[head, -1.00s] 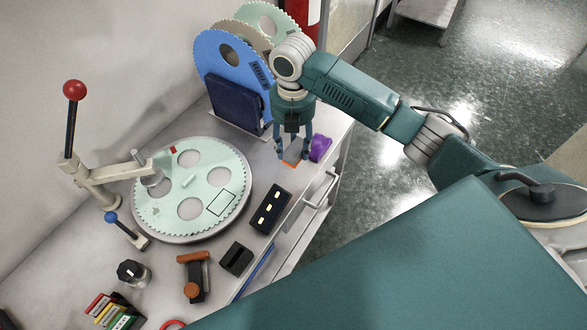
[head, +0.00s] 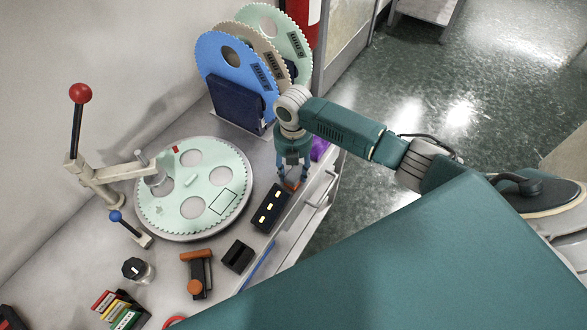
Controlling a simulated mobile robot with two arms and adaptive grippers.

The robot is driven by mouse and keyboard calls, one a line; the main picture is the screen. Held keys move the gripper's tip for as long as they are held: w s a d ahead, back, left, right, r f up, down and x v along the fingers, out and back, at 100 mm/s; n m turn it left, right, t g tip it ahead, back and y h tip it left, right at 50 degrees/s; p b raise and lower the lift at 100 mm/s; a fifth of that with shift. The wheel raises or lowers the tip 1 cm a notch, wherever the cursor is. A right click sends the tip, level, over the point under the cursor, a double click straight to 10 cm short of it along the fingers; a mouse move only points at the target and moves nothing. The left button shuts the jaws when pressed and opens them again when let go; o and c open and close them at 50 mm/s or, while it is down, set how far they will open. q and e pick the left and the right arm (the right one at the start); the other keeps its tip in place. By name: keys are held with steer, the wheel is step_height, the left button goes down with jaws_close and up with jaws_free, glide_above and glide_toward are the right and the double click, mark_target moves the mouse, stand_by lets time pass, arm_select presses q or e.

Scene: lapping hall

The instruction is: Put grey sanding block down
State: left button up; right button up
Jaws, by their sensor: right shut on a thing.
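My right gripper (head: 291,178) points down over the right edge of the bench, just above and right of a black tray with pale yellow pieces (head: 270,208). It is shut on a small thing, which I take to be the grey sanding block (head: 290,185). Only an orange-brown part of it shows between the fingertips; the rest is hidden by the fingers. I cannot tell whether it touches the bench. My left gripper is not in view.
A purple object (head: 319,149) lies behind the gripper. A round lapping plate (head: 193,228) fills the middle of the bench. Toothed discs stand in a dark blue rack (head: 240,107) at the back. A black block (head: 237,256) and an orange-handled tool (head: 197,275) lie nearer. Drawer handles line the bench's right side.

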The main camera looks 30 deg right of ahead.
mark_target(293, 170)
steer(key=shift+f, duration=0.1)
steer(key=shift+f, duration=0.1)
steer(key=o, duration=1)
steer(key=shift+r, duration=0.45)
step_height(293, 170, up, 12)
steer(key=b, duration=0.2)
steer(key=shift+f, duration=0.2)
